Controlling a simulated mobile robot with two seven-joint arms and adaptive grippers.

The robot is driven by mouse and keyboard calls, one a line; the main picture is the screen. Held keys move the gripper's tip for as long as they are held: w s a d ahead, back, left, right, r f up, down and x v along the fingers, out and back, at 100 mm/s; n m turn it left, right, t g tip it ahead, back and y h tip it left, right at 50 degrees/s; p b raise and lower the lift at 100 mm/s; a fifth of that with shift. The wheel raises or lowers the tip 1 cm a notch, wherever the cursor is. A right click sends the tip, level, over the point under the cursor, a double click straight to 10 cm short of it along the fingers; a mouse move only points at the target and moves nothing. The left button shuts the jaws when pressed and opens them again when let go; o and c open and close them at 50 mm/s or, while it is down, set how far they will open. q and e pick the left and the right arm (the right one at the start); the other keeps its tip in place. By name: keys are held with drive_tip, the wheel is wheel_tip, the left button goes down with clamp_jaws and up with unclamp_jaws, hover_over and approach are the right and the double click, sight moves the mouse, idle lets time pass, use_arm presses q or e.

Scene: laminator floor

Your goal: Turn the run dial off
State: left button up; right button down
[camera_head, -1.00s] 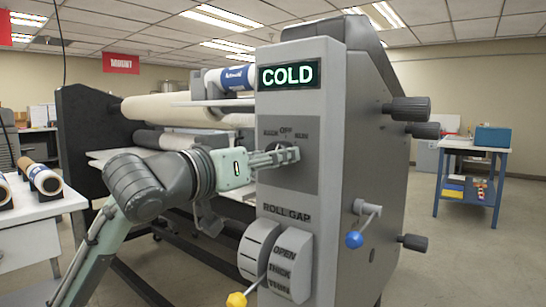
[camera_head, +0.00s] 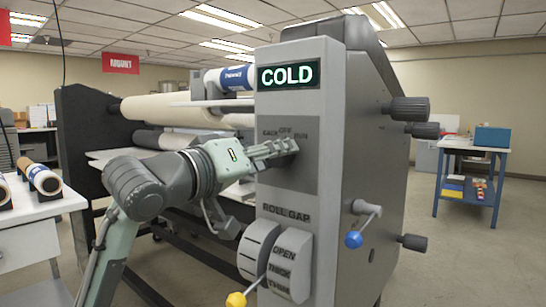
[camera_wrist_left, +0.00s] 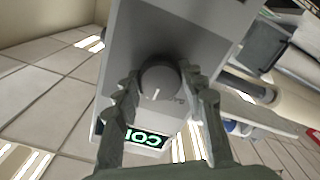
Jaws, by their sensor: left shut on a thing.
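The run dial (camera_wrist_left: 160,78) is a round dark grey knob on the machine's front panel. In the left wrist view its white mark points roughly toward the lit display. My left gripper (camera_wrist_left: 160,88) is shut on it, one finger on each side. In the head view the left gripper (camera_head: 286,148) reaches the panel from the left, and its fingers hide most of the dial. Labels for back, off and run (camera_head: 287,132) show above the fingers, partly covered. The display (camera_head: 289,75) reads COLD. My right gripper is not in view.
Below the dial are the roll gap lever with a yellow knob (camera_head: 236,300) and its scale plate (camera_head: 290,265). A blue-knobbed crank (camera_head: 354,239) and black handles (camera_head: 408,109) stick out on the right side. A white table (camera_head: 30,212) stands at the left.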

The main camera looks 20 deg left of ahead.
sight(286, 97)
use_arm(q)
drive_tip(key=o, duration=1.2)
drive_tip(key=shift+c, duration=0.2)
wheel_tip(286, 97, up, 10)
